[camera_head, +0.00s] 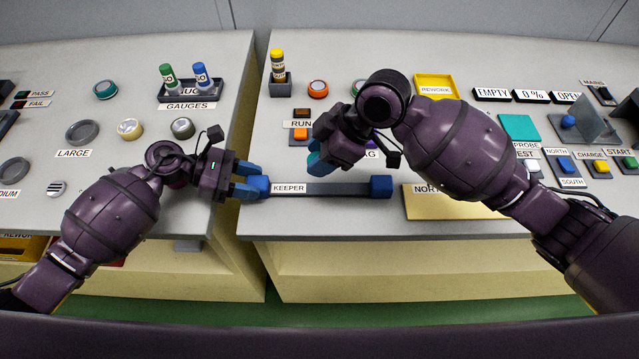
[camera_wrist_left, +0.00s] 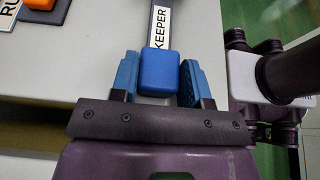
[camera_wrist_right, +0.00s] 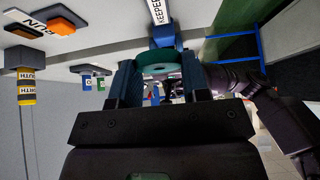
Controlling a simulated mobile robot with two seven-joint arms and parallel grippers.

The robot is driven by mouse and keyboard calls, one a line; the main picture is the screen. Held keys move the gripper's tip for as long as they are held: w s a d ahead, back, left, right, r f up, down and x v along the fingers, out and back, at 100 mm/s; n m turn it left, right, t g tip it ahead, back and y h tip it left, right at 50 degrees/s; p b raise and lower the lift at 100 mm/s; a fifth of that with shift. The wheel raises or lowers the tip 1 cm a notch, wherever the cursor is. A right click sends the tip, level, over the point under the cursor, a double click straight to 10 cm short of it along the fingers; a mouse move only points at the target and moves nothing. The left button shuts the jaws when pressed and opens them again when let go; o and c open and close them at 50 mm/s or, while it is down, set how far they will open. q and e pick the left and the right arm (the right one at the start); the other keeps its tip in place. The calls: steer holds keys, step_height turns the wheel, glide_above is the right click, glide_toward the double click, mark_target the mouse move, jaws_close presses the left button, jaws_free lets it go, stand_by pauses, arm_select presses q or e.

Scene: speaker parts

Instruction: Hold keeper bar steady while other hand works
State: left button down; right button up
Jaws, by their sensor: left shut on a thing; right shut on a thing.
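My left gripper (camera_head: 248,188) is shut on the bar's left blue end; in the left wrist view that blue block (camera_wrist_left: 159,70) sits between the fingers. My right gripper (camera_head: 318,162) is shut on a teal ring (camera_wrist_right: 155,63), held above the table just behind the bar. The ring is mostly hidden in the head view. The bar's left blue end (camera_wrist_right: 163,35) shows beyond it in the right wrist view.
A gap separates the two tables beneath my left gripper. A tan plate (camera_head: 425,205) marked NORTH lies right of the bar, partly under my right arm.

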arm_select(q)
steer(key=shift+f, duration=0.1)
steer(key=c, duration=0.5)
jaws_free()
steer(key=shift+a, duration=0.1)
steer(key=v, duration=1.2)
